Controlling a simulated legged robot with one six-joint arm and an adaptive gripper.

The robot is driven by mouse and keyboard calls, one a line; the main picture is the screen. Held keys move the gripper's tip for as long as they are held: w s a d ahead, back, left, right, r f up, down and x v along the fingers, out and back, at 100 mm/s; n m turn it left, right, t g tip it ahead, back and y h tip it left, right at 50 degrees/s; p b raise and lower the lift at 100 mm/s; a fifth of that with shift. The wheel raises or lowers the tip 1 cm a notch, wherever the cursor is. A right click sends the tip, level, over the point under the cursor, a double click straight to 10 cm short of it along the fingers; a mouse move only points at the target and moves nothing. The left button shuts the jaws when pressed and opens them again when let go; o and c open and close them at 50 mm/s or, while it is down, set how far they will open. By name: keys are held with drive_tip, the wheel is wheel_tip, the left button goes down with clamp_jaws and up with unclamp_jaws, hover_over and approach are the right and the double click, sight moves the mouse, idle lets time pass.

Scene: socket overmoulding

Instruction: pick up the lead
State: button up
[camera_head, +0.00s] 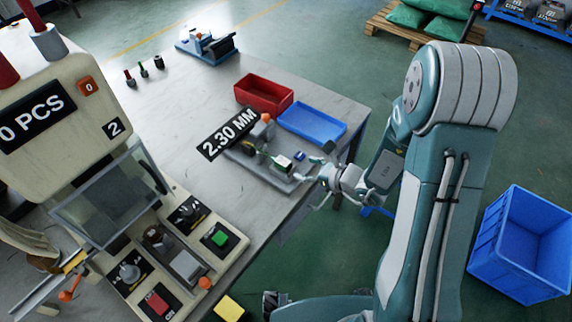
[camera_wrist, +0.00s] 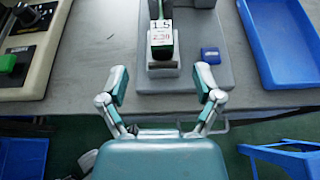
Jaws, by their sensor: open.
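I cannot pick out the lead with certainty in either view. My gripper (camera_head: 316,170) is at the right edge of the grey bench, in front of a grey measuring fixture (camera_head: 262,168). In the wrist view my gripper (camera_wrist: 161,84) has its two fingers spread wide with nothing between them.
A blue tray (camera_head: 312,123) and a red tray (camera_head: 264,94) lie behind the fixture. A moulding machine (camera_head: 60,90) with buttons stands at left. A blue crate (camera_head: 525,245) is on the floor at right. The bench's middle is clear.

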sight(285, 162)
drive_tip(key=x, duration=0.9)
drive_tip(key=shift+w+d+f, duration=0.1)
drive_tip(key=shift+d+f, duration=0.05)
drive_tip(key=shift+d, duration=0.05)
clamp_jaws()
